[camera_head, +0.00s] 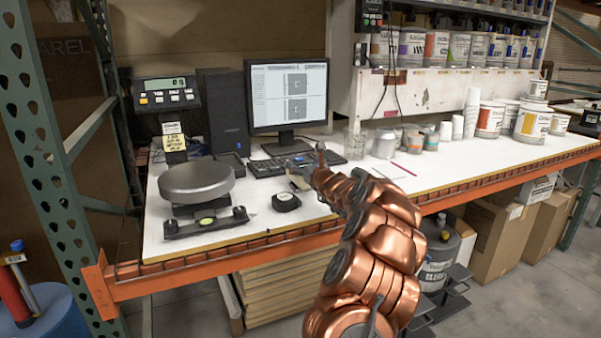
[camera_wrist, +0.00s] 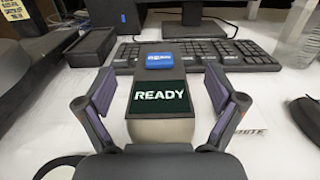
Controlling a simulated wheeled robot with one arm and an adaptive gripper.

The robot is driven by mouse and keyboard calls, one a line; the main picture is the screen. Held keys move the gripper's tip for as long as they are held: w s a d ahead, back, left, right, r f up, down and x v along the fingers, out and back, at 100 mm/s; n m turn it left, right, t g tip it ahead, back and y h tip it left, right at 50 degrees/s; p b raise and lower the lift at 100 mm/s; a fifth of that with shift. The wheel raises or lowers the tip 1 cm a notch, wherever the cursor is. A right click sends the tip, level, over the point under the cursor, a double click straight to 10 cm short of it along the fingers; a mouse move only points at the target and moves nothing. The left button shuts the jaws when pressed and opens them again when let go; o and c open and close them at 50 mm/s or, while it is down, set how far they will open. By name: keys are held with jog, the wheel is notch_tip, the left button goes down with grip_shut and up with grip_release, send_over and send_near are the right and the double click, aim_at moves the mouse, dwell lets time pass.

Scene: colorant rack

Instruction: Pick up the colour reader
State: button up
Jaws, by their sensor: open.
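The colour reader (camera_wrist: 160,98) lies on the white bench, a grey device with a dark screen reading "READY" and a blue label at its far end. In the wrist view my gripper (camera_wrist: 160,90) is open, with one finger on each side of the reader. Gaps show between the fingers and the reader's sides, so it does not look gripped. In the head view my gripper (camera_head: 308,172) is over the bench in front of the keyboard, and the reader (camera_head: 298,182) is partly hidden there by my arm.
A keyboard (camera_wrist: 190,54) lies just beyond the reader. A scale with a round pan (camera_head: 196,180) stands further left. Cups, a glass beaker (camera_head: 355,146) and paint cans (camera_head: 385,143) stand to the right.

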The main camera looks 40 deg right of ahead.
jog(key=shift+w, duration=0.2)
grip_shut()
dwell(0.8)
